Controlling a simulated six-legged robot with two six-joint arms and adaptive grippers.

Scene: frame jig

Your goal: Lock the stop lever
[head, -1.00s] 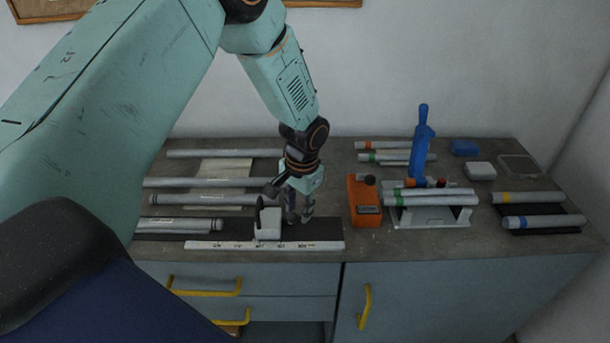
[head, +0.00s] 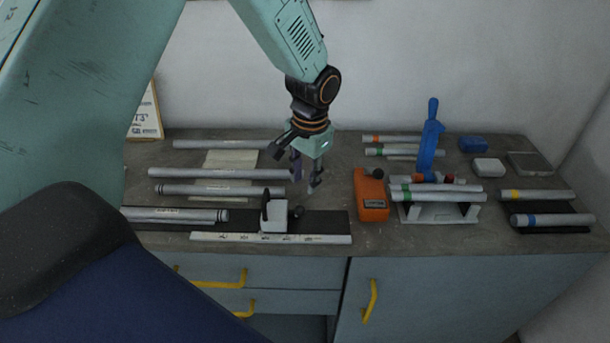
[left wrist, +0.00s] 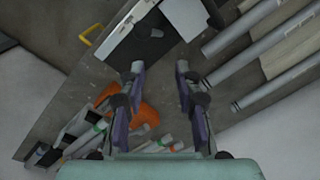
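The stop (head: 274,217) is a pale grey block on the dark rail (head: 335,224) behind a white scale strip (head: 220,237). A black upright lever (head: 265,204) stands at the block's left side, and a small dark knob (head: 298,212) shows at its right. I cannot tell whether the lever is locked. My left gripper (head: 305,184) is open and empty, above and behind the right of the block, apart from it. In the left wrist view its fingers (left wrist: 160,72) are spread, with the block (left wrist: 187,14) beyond them at the top. My right gripper is not in view.
Grey tubes (head: 220,174) lie behind and left of the rail. To the right are an orange device (head: 371,198), a blue upright handle tool (head: 431,140), and a white cradle (head: 440,215) with tubes. Yellow-handled drawers are below the table's front edge.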

